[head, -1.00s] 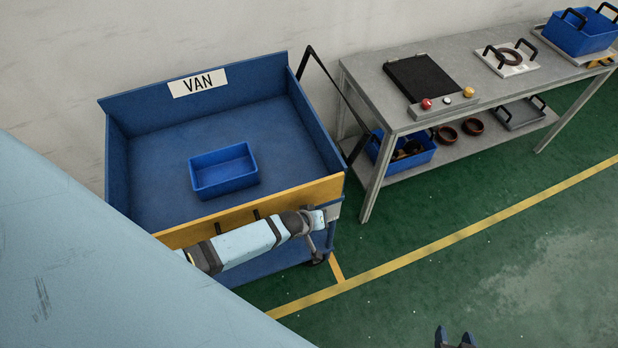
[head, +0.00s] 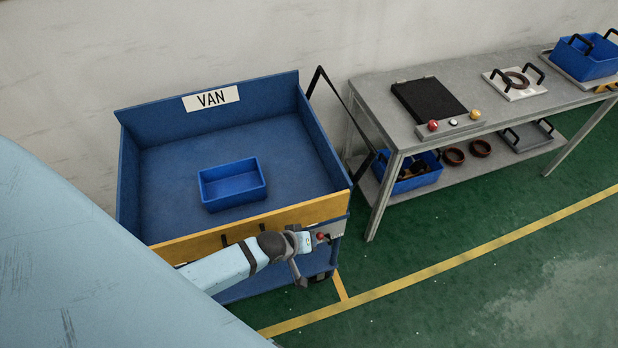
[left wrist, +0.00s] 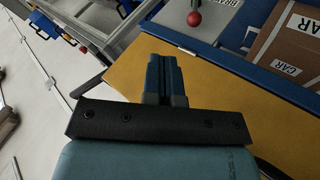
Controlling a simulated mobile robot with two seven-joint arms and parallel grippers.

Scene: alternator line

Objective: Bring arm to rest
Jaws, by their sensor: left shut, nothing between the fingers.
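My left arm (head: 225,267) reaches in from the left in the head view, in front of the blue cart marked VAN (head: 132,185). Its far end lies beside the cart's front right corner, close to a red knob (head: 322,236). In the left wrist view my left gripper (left wrist: 163,68) is shut, its two fingers together and nothing between them. A red ball on a rod (left wrist: 193,18) shows beyond the fingertips, apart from them. A yellow panel (left wrist: 210,108) lies behind the fingers. My right gripper is not in view.
A blue bin (head: 232,185) stands in the cart. A grey bench (head: 375,85) with a black pad (head: 428,98) and blue bins stands to the right. Cardboard boxes (left wrist: 290,45) show in the left wrist view. Green floor (head: 440,275) is clear at the front right.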

